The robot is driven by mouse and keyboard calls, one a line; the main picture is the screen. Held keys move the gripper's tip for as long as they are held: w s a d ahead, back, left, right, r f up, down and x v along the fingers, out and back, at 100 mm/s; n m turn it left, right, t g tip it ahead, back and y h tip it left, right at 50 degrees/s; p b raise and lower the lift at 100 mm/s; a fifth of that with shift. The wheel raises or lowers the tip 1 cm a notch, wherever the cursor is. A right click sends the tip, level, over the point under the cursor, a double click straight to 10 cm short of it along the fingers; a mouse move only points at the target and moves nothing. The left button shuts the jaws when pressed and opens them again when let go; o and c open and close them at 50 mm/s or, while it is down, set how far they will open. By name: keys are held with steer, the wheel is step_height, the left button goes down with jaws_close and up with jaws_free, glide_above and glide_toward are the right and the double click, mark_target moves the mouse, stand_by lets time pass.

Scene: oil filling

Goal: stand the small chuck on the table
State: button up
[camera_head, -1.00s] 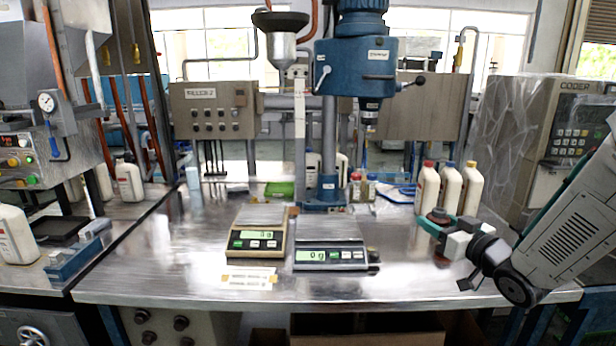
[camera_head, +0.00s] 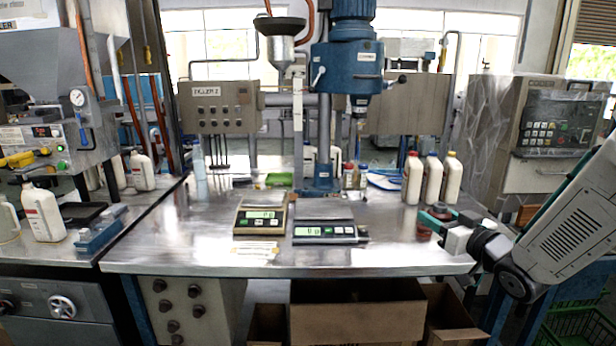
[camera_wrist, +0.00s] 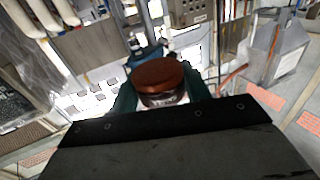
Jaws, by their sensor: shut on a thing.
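The small chuck (camera_wrist: 158,78), with a rounded reddish-brown top and a shiny metal part below, sits between the green fingers of my gripper (camera_wrist: 158,98) in the wrist view. In the head view my gripper (camera_head: 432,222) is at the right end of the steel table (camera_head: 190,257), shut on the chuck, whose dark top (camera_head: 440,211) shows above the fingers. A reddish patch shows just below the fingers; I cannot tell whether it is a reflection. The gap between chuck and tabletop is too small to judge.
Three white bottles (camera_head: 432,180) stand behind my gripper. Two scales (camera_head: 325,233) and a label card (camera_head: 256,249) are at the table's middle. A blue drill press (camera_head: 347,70) stands at the back. The front right tabletop is clear.

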mark_target(440, 209)
steer(key=shift+w+d+r+m+h, duration=0.3)
steer(key=shift+w+d+r+h, duration=0.2)
steer(key=shift+w+r+h, duration=0.25)
steer(key=w+d+f+m+t+h, duration=0.1)
steer(key=w+d+f+m+h, duration=0.2)
steer(key=w+f, duration=0.45)
steer(key=a+f+h, duration=0.1)
steer(key=a+f, duration=0.2)
steer(key=f, duration=0.7)
steer(key=a+f+h, duration=0.1)
steer(key=a+f, duration=0.2)
steer(key=f, duration=0.6)
steer(key=s+f, duration=0.5)
steer(key=s, duration=0.6)
steer(key=shift+a+m, duration=0.3)
steer(key=shift+a, duration=0.1)
